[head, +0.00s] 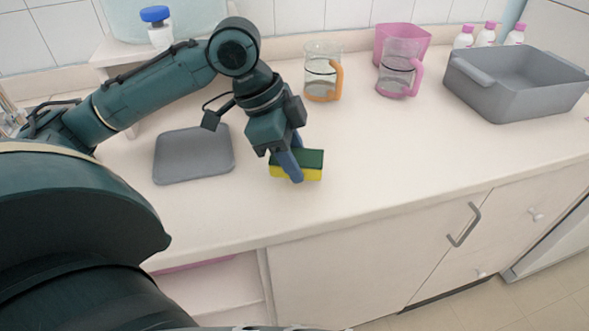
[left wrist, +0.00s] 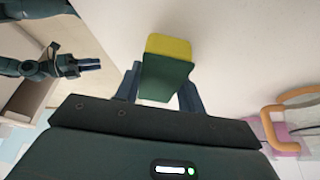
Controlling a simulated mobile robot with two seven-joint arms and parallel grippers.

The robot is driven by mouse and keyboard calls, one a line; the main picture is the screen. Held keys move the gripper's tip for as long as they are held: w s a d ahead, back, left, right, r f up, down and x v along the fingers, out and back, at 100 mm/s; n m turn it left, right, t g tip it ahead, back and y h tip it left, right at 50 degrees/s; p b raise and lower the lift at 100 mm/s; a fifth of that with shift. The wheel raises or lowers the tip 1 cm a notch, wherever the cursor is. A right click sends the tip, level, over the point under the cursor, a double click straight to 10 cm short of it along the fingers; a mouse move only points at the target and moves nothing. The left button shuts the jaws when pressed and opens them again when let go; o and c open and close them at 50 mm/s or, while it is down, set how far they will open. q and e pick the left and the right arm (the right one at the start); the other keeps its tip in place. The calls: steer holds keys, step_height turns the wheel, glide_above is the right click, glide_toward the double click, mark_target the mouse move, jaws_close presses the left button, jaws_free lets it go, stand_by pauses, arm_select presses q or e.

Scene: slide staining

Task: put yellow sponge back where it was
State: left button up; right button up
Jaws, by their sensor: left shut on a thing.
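The sponge (head: 312,160) is yellow below with a dark green top. It is at the middle of the counter, right of the grey tray. My left gripper (head: 296,172) points down and is shut on the sponge, with a blue finger across its near side. The left wrist view shows the sponge (left wrist: 167,68) between the two fingers of this gripper (left wrist: 158,85). I cannot tell whether the sponge touches the counter or hangs just above it. My right gripper (left wrist: 90,64) shows small at the upper left of the left wrist view, beyond the counter edge; its opening is unclear.
A flat grey tray (head: 193,155) lies left of the sponge. Behind stand an orange-handled beaker (head: 320,88), a pink-handled beaker (head: 397,78) and a pink container (head: 408,36). A grey tub (head: 515,95) stands at right, with white bottles (head: 463,38) behind. The counter (head: 400,150) right of the sponge is clear.

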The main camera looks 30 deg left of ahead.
arm_select(q)
steer(key=shift+f, duration=1.25)
steer(key=shift+f, duration=0.15)
steer(key=o, duration=0.9)
steer(key=p+v, duration=0.2)
steer(key=v, duration=1)
steer(key=shift+s, duration=0.1)
